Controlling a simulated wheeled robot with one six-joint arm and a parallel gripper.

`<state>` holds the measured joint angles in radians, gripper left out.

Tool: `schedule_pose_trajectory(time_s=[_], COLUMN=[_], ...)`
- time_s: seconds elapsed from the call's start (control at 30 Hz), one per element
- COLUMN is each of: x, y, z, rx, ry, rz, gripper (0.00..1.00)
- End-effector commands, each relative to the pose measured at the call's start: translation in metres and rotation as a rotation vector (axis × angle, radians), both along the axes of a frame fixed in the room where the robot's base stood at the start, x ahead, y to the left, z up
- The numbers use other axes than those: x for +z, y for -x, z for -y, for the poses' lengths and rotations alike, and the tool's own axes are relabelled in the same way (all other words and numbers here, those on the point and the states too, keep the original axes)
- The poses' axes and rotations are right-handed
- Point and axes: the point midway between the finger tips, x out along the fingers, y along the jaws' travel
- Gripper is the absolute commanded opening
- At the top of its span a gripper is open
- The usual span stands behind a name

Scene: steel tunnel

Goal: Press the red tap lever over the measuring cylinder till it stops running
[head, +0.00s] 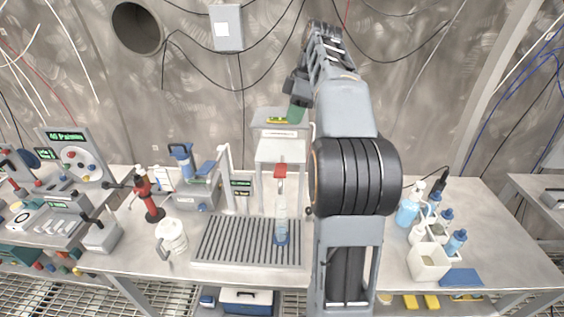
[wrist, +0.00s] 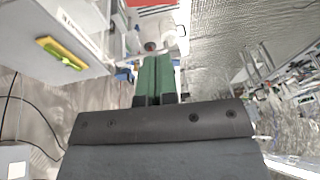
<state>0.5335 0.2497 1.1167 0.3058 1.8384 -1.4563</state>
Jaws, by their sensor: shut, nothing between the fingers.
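The red tap lever (head: 281,170) is on the front of a white dispenser (head: 272,150) in the head view. The measuring cylinder (head: 281,212), clear with a blue foot, stands upright below it on a slatted drain tray (head: 240,240). Whether liquid is running cannot be told. My gripper (head: 296,113) has green fingers, shut and empty, above and behind the lever beside the dispenser's top. In the wrist view, the shut fingers (wrist: 156,62) show in the middle. A red patch, perhaps the lever, lies at the top edge. My arm hides the area right of the dispenser.
A red-and-black stand (head: 145,192) and a white jug (head: 171,237) are left of the tray. Blue bottles (head: 407,212) and a white caddy (head: 428,260) stand to the right. A yellow-green item (wrist: 60,52) sits on the pale housing in the wrist view.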

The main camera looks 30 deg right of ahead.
Motion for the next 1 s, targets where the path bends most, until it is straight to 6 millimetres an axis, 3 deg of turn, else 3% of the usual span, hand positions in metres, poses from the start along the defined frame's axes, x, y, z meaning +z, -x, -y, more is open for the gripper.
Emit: schedule_pose_trajectory(time_s=[0.17, 0.7, 1.0], x=[-0.012, -0.101, -0.129], y=[-0.001, -0.007, -0.001], z=[-0.004, -0.031, -0.034], rx=[0.001, 0.002, 0.001], ry=[0.000, -0.001, 0.000], rz=[-0.001, -0.001, 0.000], gripper=[0.00, 0.00, 0.00])
